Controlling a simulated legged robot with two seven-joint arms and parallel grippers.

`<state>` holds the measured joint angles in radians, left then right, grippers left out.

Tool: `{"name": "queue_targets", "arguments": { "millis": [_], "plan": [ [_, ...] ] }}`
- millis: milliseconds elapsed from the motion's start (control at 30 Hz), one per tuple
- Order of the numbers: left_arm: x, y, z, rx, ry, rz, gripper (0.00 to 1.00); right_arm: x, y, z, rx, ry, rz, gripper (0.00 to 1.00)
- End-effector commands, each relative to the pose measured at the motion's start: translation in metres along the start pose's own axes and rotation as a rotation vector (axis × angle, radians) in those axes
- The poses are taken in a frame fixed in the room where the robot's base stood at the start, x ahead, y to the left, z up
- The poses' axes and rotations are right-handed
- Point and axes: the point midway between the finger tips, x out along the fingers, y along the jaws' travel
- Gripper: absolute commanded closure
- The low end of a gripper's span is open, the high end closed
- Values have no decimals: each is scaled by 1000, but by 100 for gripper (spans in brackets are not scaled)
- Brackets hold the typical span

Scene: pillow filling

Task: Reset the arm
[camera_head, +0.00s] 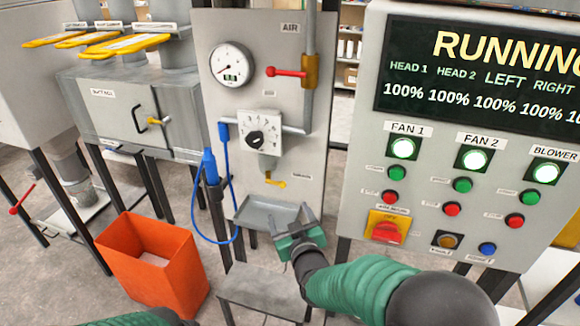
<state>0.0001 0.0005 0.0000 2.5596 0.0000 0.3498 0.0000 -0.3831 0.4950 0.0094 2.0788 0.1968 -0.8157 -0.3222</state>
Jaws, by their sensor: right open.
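My right gripper (293,226) is open and empty in the lower middle of the head view, with its arm coming in from the lower right. Its fingers are in front of a grey metal tray (268,211) at the foot of the air panel (290,90); I cannot tell whether they touch it. My left arm shows only as a green and dark piece at the bottom left edge. My left gripper is out of view.
An orange bin (150,270) stands on the floor at lower left. A control panel (365,130) with a screen reading RUNNING, lit lamps and buttons fills the right. A blue nozzle (210,165) with a blue hose hangs left of the tray. A grey step (262,290) stands below.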

Motion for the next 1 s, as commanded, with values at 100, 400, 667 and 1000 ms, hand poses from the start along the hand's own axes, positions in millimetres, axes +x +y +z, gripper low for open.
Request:
{"name": "queue_targets", "arguments": {
  "millis": [100,400,667,1000],
  "plan": [
    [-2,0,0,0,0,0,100,-9,11,12,17,-66,-3,24],
    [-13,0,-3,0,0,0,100,-177,80,148,236,-786,17,24],
    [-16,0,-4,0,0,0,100,-294,86,198,363,-1142,67,24],
    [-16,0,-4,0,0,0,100,-299,85,200,368,-1159,68,24]
  ]
}}
